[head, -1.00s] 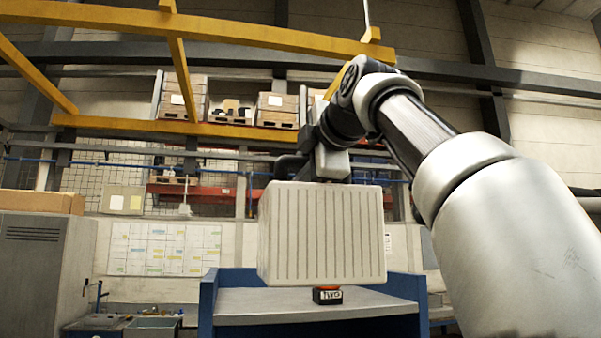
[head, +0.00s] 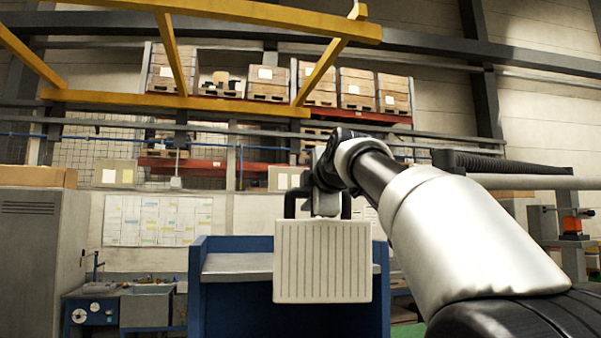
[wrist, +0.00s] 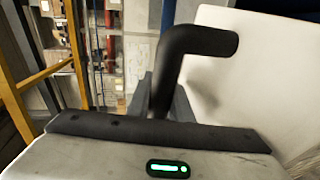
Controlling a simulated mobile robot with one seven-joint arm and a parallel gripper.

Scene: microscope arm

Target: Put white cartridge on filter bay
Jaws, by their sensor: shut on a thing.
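The white cartridge (head: 323,262) is a boxy block with vertical ribs on the face toward the head camera. My gripper (head: 325,208) is shut on it from above, at its black handle. In the wrist view the black handle (wrist: 195,45) bends beside the cartridge's pale surface (wrist: 265,70); the grip itself is partly hidden. The cartridge hangs roughly upright in front of a blue-sided bench (head: 236,266) with a grey top. I cannot tell for sure whether this bench is the filter bay; the cartridge covers part of it.
A grey cabinet (head: 32,245) stands at the left, beside a blue sink unit (head: 147,306). An orange device (head: 572,224) sits at the far right. Yellow beams (head: 230,10) cross overhead, and shelves with boxes (head: 357,88) stand behind.

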